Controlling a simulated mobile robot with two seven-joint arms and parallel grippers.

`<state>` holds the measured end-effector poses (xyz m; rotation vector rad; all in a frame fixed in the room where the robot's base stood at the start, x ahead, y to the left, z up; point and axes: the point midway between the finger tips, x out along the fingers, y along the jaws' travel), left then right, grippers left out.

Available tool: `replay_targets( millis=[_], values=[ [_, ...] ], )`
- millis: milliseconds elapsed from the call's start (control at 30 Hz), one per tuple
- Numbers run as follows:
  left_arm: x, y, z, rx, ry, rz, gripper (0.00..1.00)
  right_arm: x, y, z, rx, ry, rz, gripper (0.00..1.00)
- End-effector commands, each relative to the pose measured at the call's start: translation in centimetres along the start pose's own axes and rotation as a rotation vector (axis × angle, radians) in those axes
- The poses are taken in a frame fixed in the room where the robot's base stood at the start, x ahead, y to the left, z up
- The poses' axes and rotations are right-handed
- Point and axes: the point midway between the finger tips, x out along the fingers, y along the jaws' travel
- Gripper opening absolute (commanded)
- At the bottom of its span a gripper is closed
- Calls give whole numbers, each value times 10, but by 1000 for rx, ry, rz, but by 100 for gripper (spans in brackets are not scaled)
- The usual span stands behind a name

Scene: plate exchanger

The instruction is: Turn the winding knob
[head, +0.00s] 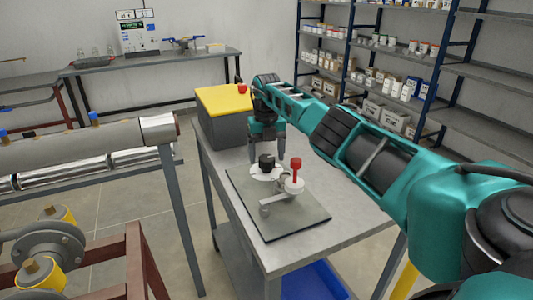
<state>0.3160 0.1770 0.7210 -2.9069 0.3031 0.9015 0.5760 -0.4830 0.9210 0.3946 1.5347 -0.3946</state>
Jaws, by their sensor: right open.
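A small fixture stands on a dark square plate (300,224) on the grey table (345,222). It has a black cylindrical knob (266,162) on a white disc (262,173), a red upright handle (296,167) on a white round base, and a grey crank-like arm (275,205) at the front. I cannot tell for sure which part is the winding knob. My right gripper (267,154) points down with its fingers apart, just behind or above the black knob. It holds nothing that I can see. Contact with the knob cannot be made out. My left gripper is not in view.
A grey box with a yellow top (222,99) and a small red knob (242,88) stands at the table's back left. Pipework (70,150) runs at the left. A stocked shelf (400,60) stands at the back right. The table's front right is clear.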

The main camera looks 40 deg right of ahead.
Motion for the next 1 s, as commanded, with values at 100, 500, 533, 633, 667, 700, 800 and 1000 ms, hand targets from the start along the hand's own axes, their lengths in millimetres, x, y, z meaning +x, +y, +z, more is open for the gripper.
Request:
replay_targets(
  millis=[100, 500, 533, 633, 667, 700, 800, 1000],
  values=[
    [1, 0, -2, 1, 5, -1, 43, 0, 0, 0, 0, 0, 0, 78],
    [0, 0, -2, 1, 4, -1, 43, 0, 0, 0, 0, 0, 0, 48],
    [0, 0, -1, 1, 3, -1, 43, 0, 0, 0, 0, 0, 0, 45],
    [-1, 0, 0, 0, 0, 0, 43, 0, 0, 0, 0, 0, 0, 36],
    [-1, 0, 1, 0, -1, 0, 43, 0, 0, 0, 0, 0, 0, 33],
    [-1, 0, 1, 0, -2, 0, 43, 0, 0, 0, 0, 0, 0, 29],
    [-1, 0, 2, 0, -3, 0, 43, -1, 0, 0, 0, 0, 0, 22],
    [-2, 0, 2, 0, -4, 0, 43, -1, 0, 0, -16, -1, 0, 22]
  ],
)
